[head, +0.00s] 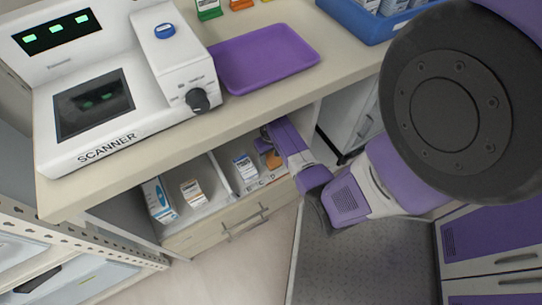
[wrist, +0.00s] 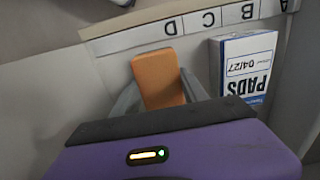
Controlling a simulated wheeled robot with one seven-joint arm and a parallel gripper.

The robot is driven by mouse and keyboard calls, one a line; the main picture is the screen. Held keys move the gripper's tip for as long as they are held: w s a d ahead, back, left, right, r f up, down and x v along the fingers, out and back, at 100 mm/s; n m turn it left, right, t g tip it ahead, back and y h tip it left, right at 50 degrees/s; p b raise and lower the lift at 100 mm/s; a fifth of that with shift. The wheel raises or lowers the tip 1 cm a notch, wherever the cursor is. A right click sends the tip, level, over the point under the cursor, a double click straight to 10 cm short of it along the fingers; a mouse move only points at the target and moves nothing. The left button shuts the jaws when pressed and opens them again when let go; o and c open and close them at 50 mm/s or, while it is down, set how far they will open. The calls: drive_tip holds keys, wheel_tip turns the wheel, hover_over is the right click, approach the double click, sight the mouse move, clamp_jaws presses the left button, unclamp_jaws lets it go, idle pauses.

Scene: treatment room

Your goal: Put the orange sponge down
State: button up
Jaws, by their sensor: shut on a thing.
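The orange sponge (wrist: 158,78) is between the two fingers of my gripper (wrist: 160,92) in the wrist view, and the gripper is shut on it.
A white PADS box (wrist: 245,68) stands right of the sponge in the wrist view. A lettered label strip (wrist: 205,20) runs along the shelf edge. More boxes (head: 194,193) stand left in the shelf.

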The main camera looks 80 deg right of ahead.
drive_tip(key=shift+f, duration=0.1)
drive_tip(key=o, duration=1.3)
